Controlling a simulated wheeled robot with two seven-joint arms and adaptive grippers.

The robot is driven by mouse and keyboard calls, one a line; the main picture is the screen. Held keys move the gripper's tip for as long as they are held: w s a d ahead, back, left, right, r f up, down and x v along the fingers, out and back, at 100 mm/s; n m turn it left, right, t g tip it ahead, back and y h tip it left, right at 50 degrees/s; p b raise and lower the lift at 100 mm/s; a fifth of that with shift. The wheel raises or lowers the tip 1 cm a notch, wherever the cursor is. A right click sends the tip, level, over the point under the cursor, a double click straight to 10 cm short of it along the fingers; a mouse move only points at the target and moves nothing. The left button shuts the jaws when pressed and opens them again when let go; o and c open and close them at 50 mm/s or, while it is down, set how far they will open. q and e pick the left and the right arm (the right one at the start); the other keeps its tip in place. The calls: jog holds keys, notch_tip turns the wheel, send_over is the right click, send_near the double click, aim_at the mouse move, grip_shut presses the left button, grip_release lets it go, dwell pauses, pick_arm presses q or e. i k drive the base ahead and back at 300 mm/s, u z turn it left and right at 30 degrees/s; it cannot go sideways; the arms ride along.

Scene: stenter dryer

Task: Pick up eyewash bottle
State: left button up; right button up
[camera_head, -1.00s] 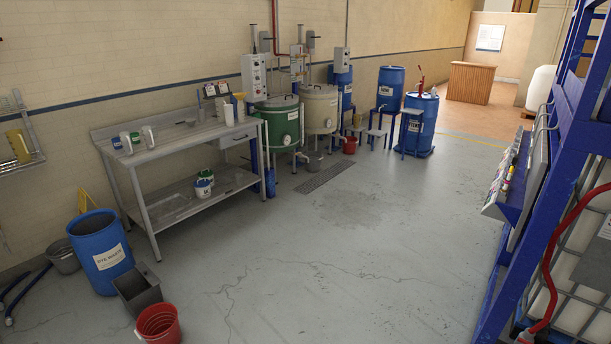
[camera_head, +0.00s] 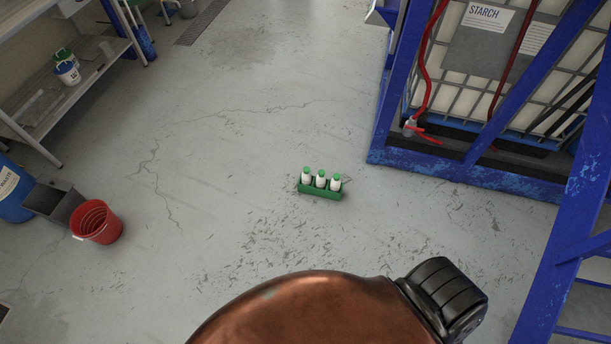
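Three white bottles with green caps stand upright in a green holder (camera_head: 320,194) on the floor, near the middle of the head view. They are the left bottle (camera_head: 306,178), the middle bottle (camera_head: 320,181) and the right bottle (camera_head: 335,183). They look like eyewash bottles, but any labels are too small to read. Neither of my grippers is in view.
A blue steel frame (camera_head: 470,172) with a caged tank marked STARCH stands right of the holder. A red bucket (camera_head: 97,222), a grey bin (camera_head: 52,201) and a blue drum (camera_head: 12,190) stand at left. A metal table shelf (camera_head: 85,75) is upper left. Floor around the holder is clear.

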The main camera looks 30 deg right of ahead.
aim_at(307, 174)
jog(key=z, duration=0.3)
jog(key=i, duration=1.1)
jog(key=z, duration=0.25)
